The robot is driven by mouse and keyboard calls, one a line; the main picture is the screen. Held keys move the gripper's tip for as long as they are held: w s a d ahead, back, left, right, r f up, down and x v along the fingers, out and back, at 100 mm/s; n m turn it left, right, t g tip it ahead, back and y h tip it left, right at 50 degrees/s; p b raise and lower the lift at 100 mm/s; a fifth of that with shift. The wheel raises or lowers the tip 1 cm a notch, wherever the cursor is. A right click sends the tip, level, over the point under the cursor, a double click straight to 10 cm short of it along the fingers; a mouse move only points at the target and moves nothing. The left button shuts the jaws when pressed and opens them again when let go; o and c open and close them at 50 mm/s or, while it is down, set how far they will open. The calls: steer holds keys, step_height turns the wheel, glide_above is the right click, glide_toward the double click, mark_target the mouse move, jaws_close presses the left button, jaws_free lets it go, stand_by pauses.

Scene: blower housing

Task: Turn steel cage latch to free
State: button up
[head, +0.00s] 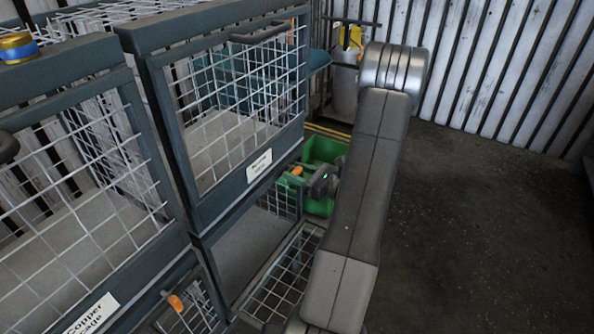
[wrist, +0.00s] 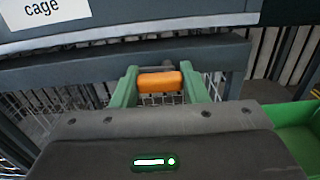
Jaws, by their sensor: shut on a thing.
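My gripper's green fingers (wrist: 165,90) are closed on an orange latch handle (wrist: 160,82), one on each side of it. The handle lies crosswise between the fingertips, in front of a dark cage frame bar and wire mesh. In the head view my gripper (head: 318,182) is small and partly hidden by my arm, beside the orange handle (head: 297,171) at the cage's right edge. A label ending in "cage" (wrist: 45,10) is on the frame above in the wrist view. The word "steel" is not readable in either view.
A wire cage (head: 240,100) stands above the latch. The copper cage (head: 90,240) is at left, with another orange latch (head: 176,303) below it. A green bin (head: 325,150) is close behind my gripper. Dark floor (head: 490,210) is clear at right.

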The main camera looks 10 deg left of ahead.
steer(key=o, duration=1)
steer(key=shift+d, duration=0.1)
steer(key=v, duration=1.3)
steer(key=shift+s+d, duration=0.15)
steer(key=shift+d, duration=0.15)
steer(key=x, duration=1.4)
steer(key=shift+d, duration=0.15)
